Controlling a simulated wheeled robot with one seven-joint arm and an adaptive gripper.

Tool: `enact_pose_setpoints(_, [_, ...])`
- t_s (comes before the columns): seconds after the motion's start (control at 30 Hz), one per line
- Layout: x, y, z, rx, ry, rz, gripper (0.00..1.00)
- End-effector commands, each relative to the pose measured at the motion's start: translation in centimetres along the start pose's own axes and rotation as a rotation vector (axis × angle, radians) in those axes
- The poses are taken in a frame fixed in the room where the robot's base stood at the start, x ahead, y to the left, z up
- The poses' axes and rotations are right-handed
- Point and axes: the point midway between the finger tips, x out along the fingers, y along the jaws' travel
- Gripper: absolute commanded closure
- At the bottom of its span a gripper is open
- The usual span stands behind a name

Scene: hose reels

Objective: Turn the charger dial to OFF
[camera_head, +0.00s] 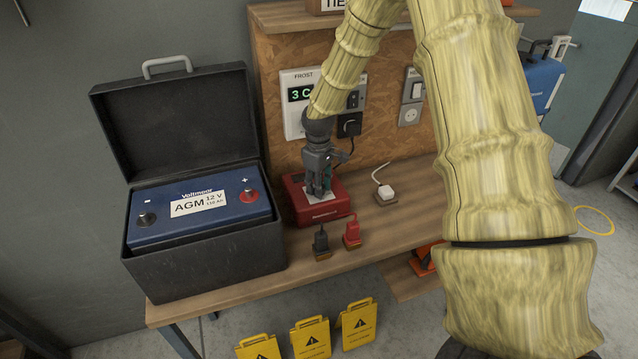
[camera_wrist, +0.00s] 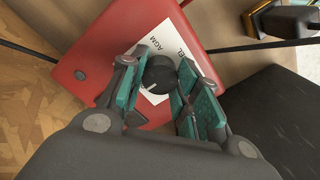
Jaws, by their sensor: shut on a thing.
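The red charger (camera_head: 327,209) sits on the wooden bench, right of the open battery box. It also shows in the wrist view (camera_wrist: 200,28), with a white label panel (camera_wrist: 152,42) reading AGM and partly hidden other words. The black round dial (camera_wrist: 158,72) is on this panel, with a pale pointer mark toward its lower left. My gripper (camera_head: 318,183) points down over the charger and is shut on the dial, one teal-padded finger on each side. In the head view my gripper hides the dial. The OFF mark cannot be made out.
The black battery box (camera_head: 205,275) holds a blue AGM battery (camera_head: 160,207). A black clamp (camera_head: 320,241) and a red clamp (camera_head: 352,231) stand before the charger. The frost display (camera_head: 298,95) is behind.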

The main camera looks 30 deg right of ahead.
Motion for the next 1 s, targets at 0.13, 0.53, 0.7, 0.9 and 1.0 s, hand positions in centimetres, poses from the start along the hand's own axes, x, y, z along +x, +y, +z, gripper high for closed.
enact_pose_setpoints(0.13, [-0.20, 0.20, -0.04, -0.077, 0.001, 0.003, 0.92])
enact_pose_setpoints(0.53, [-0.11, 0.18, -0.04, -0.165, 0.001, 0.003, 0.91])
enact_pose_setpoints(0.7, [-0.09, 0.17, -0.04, -0.167, 0.001, 0.003, 0.91])
enact_pose_setpoints(0.9, [-0.07, 0.16, -0.04, -0.166, 0.001, 0.003, 0.66])
enact_pose_setpoints(1.0, [-0.05, 0.13, -0.04, -0.166, 0.000, 0.002, 0.47])
